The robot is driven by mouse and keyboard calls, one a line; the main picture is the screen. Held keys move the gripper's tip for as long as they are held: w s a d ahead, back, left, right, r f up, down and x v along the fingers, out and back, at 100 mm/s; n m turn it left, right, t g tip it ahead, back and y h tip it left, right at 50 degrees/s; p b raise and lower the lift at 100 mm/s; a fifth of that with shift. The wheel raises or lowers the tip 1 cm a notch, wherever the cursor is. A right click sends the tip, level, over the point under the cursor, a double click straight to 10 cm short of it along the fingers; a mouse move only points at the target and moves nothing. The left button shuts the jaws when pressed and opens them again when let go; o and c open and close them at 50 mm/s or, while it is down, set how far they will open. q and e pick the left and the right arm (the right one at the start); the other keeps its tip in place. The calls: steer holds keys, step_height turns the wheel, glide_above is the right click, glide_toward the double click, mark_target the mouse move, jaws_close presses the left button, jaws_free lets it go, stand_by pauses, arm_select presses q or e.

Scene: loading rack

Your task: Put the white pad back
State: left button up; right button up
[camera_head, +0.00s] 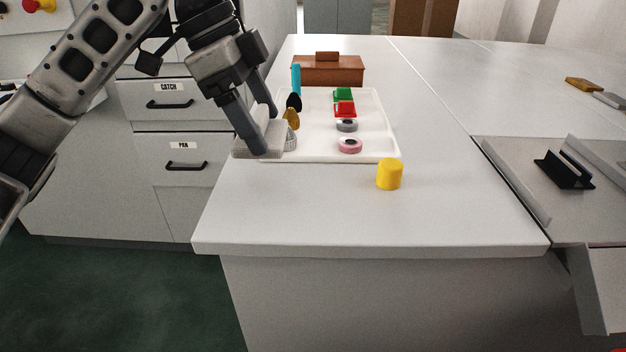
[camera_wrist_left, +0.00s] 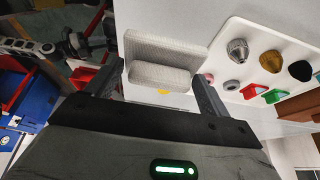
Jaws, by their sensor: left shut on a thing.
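The white pad (camera_head: 243,151) is a pale block with a raised grip on a flat base. My left gripper (camera_head: 266,134) is shut on this grip at the front left corner of the white tray (camera_head: 377,113). In the left wrist view the pad (camera_wrist_left: 163,52) lies between the two fingers of the left gripper (camera_wrist_left: 158,74). I cannot tell whether the pad touches the table or tray. The gripper hides part of the pad and the tray's left edge. My right gripper is not in view.
The tray holds a red block (camera_head: 345,109), a green block (camera_head: 343,94), a grey ring (camera_head: 347,125), a pink ring (camera_head: 349,145) and several knobs along its left. A yellow cylinder (camera_head: 389,174) stands before it. The table's front (camera_head: 330,215) is clear. A brown box (camera_head: 335,70) stands behind.

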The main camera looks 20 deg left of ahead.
arm_select(q)
steer(key=d+f, duration=0.2)
steer(key=w+d+f, duration=0.1)
steer(key=d+f, duration=0.1)
steer(key=w+d+f+b, duration=0.1)
steer(key=d+f, duration=0.1)
steer(key=shift+w+d+f, duration=0.15)
steer(key=shift+w+f, duration=0.05)
steer(key=shift+f, duration=0.1)
step_height(320, 180, down, 3)
steer(key=shift+d+r+b, duration=0.1)
steer(key=shift+r+b, duration=0.05)
steer(key=shift+b, duration=0.3)
steer(key=shift+f, duration=0.3)
steer(key=o, duration=0.8)
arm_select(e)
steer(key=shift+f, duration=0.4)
arm_select(q)
steer(key=p+v, duration=0.2)
steer(key=v, duration=1)
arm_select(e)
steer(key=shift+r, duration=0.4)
